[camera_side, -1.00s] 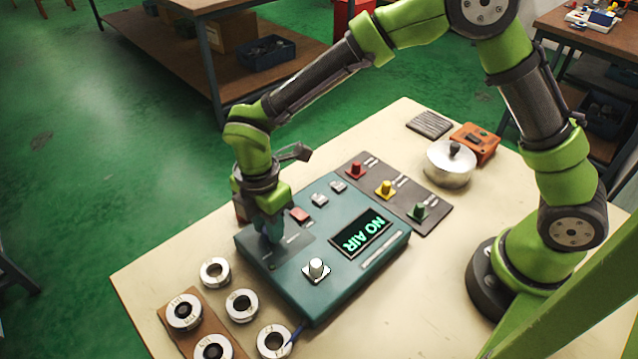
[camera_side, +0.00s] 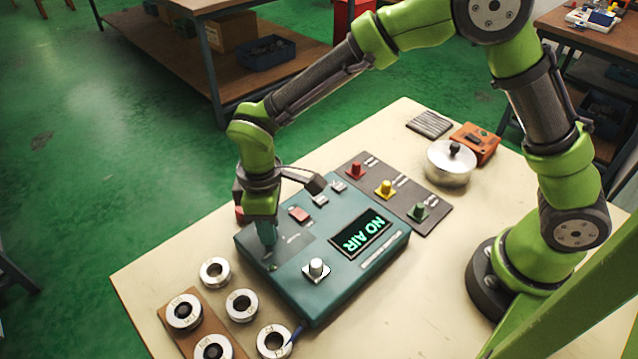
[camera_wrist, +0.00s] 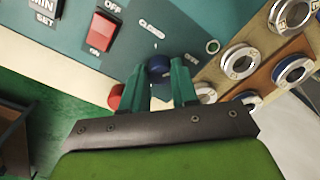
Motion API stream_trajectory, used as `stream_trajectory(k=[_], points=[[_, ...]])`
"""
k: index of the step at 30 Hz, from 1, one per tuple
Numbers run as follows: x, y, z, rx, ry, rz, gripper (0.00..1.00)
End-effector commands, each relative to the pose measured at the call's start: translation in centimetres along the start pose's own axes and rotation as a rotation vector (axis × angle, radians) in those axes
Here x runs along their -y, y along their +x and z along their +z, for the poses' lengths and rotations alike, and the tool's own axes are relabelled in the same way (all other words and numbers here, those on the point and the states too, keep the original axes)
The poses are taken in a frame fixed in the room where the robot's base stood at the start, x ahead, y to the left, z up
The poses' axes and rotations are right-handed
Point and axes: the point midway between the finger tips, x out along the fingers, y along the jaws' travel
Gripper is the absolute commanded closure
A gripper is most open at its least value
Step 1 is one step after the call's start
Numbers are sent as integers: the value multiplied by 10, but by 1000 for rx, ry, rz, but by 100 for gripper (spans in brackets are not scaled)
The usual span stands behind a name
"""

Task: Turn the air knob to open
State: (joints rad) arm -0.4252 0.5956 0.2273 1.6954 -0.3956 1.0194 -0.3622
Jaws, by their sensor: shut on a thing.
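The teal control box (camera_side: 322,290) lies on the table, and its display (camera_side: 361,233) reads "NO AIR". The air knob (camera_wrist: 158,66) is a dark blue knob in the wrist view, on a grey plate marked "CLOSED" on one side and a partly hidden word, seemingly "OPEN", on the other. My gripper (camera_wrist: 160,84) points down at the plate, its two teal fingers shut on the knob from both sides. In the side view my gripper (camera_side: 267,240) hides the knob. A small round green indicator (camera_wrist: 212,46) shows near the partly hidden word.
A red switch (camera_wrist: 101,32) marked ON and OFF sits beside the plate. A white knob (camera_side: 316,268) stands on the box's near corner. Several metal rings (camera_side: 242,305) lie left of the box. A dark panel with red, yellow and green knobs (camera_side: 385,188) is behind it.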

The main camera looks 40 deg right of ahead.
Motion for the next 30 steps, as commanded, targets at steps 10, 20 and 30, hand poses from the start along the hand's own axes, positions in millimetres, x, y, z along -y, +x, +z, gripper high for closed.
stream_trajectory(k=[10,20,30], points=[[1,0,-1,-9,168,0,100],[0,0,-1,-11,210,-1,100],[0,0,-1,-10,210,-1,65]])
